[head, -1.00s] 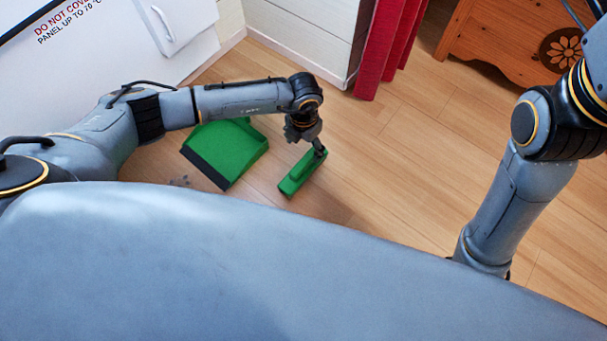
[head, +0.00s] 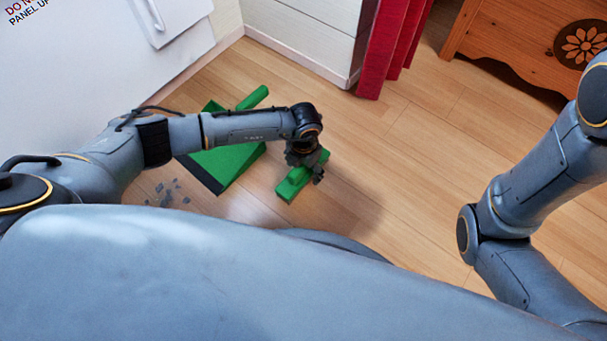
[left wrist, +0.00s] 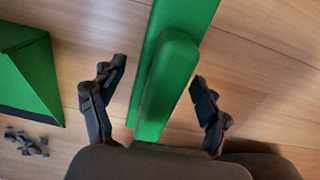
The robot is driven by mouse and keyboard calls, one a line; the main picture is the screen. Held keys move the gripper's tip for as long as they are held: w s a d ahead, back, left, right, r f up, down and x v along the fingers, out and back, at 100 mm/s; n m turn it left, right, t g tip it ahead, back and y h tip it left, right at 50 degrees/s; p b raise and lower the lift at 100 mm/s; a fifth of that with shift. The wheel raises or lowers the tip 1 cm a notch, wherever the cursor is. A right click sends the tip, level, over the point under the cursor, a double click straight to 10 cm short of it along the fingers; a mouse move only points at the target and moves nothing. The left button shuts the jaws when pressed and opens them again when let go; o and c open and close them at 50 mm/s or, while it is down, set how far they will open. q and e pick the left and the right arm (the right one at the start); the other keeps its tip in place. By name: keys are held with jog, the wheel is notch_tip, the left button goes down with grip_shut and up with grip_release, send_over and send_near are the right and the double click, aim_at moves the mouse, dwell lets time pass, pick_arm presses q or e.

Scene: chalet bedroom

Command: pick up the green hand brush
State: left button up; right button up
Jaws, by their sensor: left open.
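The green hand brush (head: 288,191) lies on the wooden floor, its middle partly hidden under my left gripper (head: 307,172) in the head view. In the left wrist view the brush (left wrist: 172,75) runs from the top edge down between the two fingers. My left gripper (left wrist: 155,85) is open, with one finger on each side of the brush; a gap shows beside each finger. I cannot tell how far the fingertips are above the floor. My right gripper is out of view; only part of that arm shows.
A green dustpan (head: 236,163) lies left of the brush, partly behind my left arm. Dark debris (head: 170,193) is scattered near it. A white drawer unit (head: 318,28), red curtain (head: 388,50) and wooden chest (head: 500,45) stand behind. The floor on the right is open.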

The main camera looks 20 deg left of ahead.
pick_arm(q)
notch_tip(320, 180, down, 2)
jog(key=shift+f+b, duration=0.1)
jog(key=shift+b, duration=0.2)
jog(key=shift+r, duration=0.2)
jog(key=c, duration=1.4)
jog(key=shift+r, duration=0.1)
